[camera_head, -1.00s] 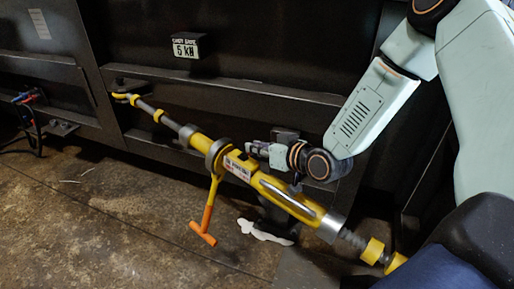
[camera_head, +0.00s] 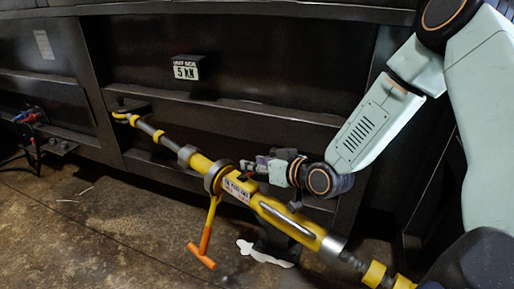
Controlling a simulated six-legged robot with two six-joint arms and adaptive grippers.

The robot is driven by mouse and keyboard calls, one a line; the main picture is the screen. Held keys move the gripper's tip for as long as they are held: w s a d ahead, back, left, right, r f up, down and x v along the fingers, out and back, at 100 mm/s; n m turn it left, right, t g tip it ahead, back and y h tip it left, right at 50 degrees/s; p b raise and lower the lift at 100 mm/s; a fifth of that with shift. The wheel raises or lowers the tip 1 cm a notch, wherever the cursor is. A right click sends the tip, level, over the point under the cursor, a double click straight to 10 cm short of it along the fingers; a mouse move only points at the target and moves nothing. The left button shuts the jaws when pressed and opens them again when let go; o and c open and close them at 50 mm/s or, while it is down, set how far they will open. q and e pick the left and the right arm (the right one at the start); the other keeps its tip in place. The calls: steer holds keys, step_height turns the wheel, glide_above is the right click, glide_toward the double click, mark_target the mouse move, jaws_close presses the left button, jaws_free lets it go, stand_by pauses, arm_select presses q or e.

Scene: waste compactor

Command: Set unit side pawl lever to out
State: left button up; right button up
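A yellow ratchet jack (camera_head: 275,213) runs diagonally across the picture, from the dark steel wall at upper left to the lower right. Its ratchet collar carries a white label (camera_head: 236,190) and a yellow handle with an orange T-grip (camera_head: 202,256) hanging down. A small red part (camera_head: 248,177) shows on top of the body beside the label; it may be the pawl lever, but it is too small to tell its position. My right gripper (camera_head: 251,166) is just above and behind this part, pointing left. Its fingers are small and dark, and contact is unclear. My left gripper is out of view.
Red and blue connectors with cables (camera_head: 30,118) are at far left. A white patch (camera_head: 262,254) lies on the floor below the jack. The floor at lower left is clear.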

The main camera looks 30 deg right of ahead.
step_height(320, 180, up, 8)
steer(key=shift+r, duration=0.15)
stand_by(0.3)
steer(key=shift+s, duration=0.1)
stand_by(0.4)
